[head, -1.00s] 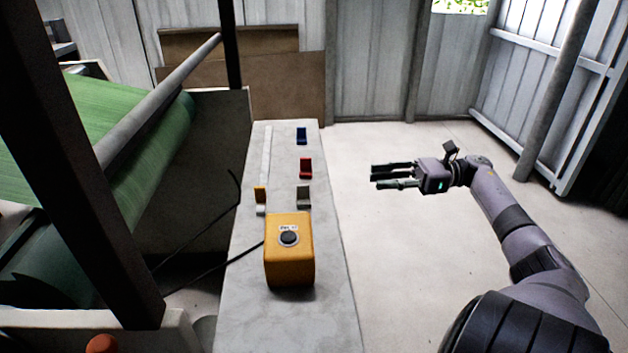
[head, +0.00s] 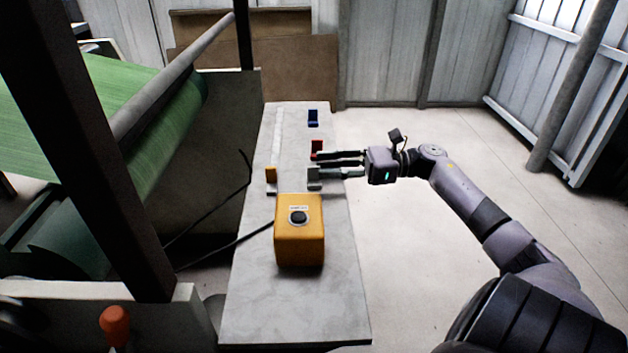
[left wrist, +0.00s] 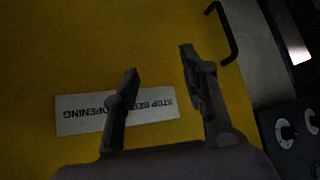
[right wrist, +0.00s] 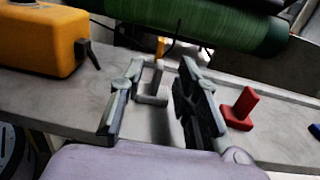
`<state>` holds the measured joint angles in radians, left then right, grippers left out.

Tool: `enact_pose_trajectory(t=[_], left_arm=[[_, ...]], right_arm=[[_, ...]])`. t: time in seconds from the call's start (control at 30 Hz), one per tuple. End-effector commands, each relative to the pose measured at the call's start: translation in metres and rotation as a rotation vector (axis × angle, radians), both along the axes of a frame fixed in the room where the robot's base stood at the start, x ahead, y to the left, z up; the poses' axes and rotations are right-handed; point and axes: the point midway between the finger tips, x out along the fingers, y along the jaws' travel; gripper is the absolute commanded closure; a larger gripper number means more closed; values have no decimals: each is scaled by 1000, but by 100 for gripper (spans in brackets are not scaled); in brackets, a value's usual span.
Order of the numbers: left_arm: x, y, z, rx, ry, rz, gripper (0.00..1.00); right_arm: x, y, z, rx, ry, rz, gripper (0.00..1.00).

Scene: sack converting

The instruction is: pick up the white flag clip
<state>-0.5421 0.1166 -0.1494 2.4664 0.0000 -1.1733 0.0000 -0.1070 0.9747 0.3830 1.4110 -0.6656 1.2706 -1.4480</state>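The white flag clip (head: 313,181), greyish white and L-shaped, stands on the narrow grey bench near its right edge. My right gripper (head: 321,164) is open at the bench's right side, its fingers pointing left at the clip. In the right wrist view the clip (right wrist: 152,98) shows in the gap between the two fingers; I cannot tell if the fingertips reach past it. No grip on it shows. My left gripper (left wrist: 158,78) is open and empty in front of a yellow panel with a stop label; it is outside the head view.
A red clip (head: 317,147) stands just behind the right gripper, close to its far finger. A blue clip (head: 313,119) is farther back. A yellow clip (head: 271,174) is at the left. A yellow box with a black button (head: 299,242) stands in front. The near bench is bare.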

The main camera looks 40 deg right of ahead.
Motion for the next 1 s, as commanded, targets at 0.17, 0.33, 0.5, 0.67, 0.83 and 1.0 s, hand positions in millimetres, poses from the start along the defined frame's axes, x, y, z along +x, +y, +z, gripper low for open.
enact_pose_trajectory(t=[0.17, 0.33, 0.5, 0.67, 0.83, 1.0], left_arm=[[7, -2, 4, -8, -37, -3, 60], [8, -3, 5, -10, -43, -4, 60], [7, -3, 5, -9, -42, -3, 60], [7, -3, 5, -9, -41, -3, 60], [7, -3, 4, -8, -40, -3, 60], [7, -3, 4, -8, -40, -3, 60]], right_arm=[[13, 19, -1, 1, -1, 1, 70], [16, 22, -1, 1, -1, 0, 70], [16, 22, -1, 1, 1, 0, 73], [16, 21, -1, 1, 1, 0, 84], [16, 21, -1, 1, 1, 0, 95], [16, 21, -1, 1, 1, 0, 100]])
